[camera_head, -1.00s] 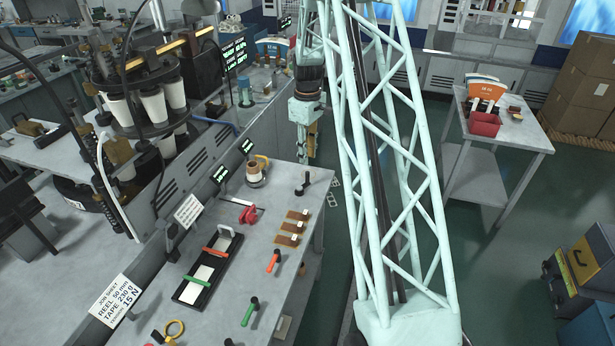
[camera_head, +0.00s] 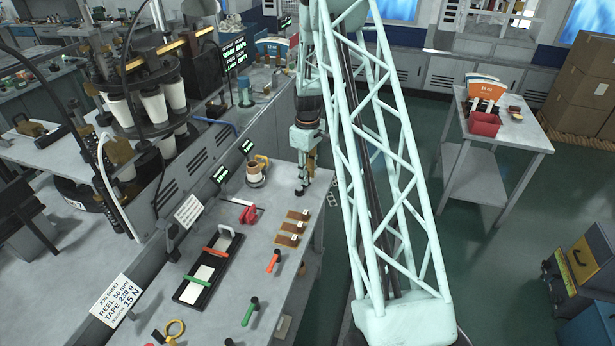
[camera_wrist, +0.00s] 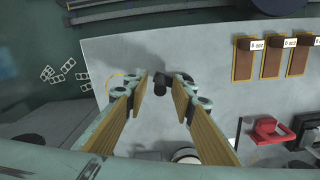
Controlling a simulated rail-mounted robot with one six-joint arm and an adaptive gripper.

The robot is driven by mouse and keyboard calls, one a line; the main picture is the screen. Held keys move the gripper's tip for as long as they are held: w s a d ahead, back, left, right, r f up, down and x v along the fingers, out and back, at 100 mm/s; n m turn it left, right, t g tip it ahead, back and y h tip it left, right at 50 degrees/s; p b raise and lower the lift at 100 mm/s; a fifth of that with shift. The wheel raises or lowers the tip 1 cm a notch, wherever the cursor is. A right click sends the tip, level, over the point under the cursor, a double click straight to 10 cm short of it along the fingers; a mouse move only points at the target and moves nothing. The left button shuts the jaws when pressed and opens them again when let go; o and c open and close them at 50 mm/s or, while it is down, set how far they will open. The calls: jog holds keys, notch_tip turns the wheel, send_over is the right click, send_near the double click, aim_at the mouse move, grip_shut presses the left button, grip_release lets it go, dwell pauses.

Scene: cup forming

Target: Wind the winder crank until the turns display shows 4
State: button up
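A small dark crank with an upright knob stands near the far right corner of the grey bench (camera_head: 285,262). In the wrist view its black knob (camera_wrist: 160,84) shows between the fingertips; the rest is partly behind the right finger. My gripper (camera_head: 303,186) is over the crank, and in the wrist view (camera_wrist: 161,88) its two fingers are spread with gaps beside the knob. I cannot tell whether either finger touches it. Two small dark displays, one nearer (camera_head: 221,174) and one farther (camera_head: 247,146), stand at the bench's back; their figures are too small to read.
A cup-like piece with a tan handle (camera_head: 256,172) stands left of my gripper. A red tool (camera_head: 248,214), three brown labelled blocks (camera_head: 291,229) and a black tray (camera_head: 208,268) lie nearer. A side table with a red bin (camera_head: 484,124) stands at right.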

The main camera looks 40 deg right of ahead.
jog(key=shift+f, duration=0.25)
grip_shut()
jog(key=shift+s+m, duration=0.15)
jog(key=shift+m, duration=0.15)
jog(key=m+b, duration=0.1)
jog(key=s+m+b, duration=0.1)
jog(key=m, duration=0.1)
jog(key=shift+s+a+f+m+b, duration=0.1)
jog(key=shift+s+m+b, duration=0.15)
jog(key=shift+m+b, duration=0.05)
jog(key=m, duration=0.1)
jog(key=s+m+b, duration=0.1)
jog(key=m, duration=0.1)
jog(key=a+m+b, duration=0.1)
jog(key=shift+s, duration=0.35)
jog(key=m, duration=0.2)
jog(key=s+a+m+b, duration=0.1)
jog(key=m, duration=0.1)
jog(key=shift+s+a+m+b, duration=0.1)
jog(key=shift+m+b, duration=0.2)
jog(key=shift+m, duration=0.1)
jog(key=shift+s+a+m+b, duration=0.15)
jog(key=shift+a+m+b, duration=0.3)
jog(key=shift+m, duration=0.75)
jog(key=shift+s+a+m+b, duration=0.2)
jog(key=shift+a+m, duration=0.3)
jog(key=shift+m, duration=0.7)
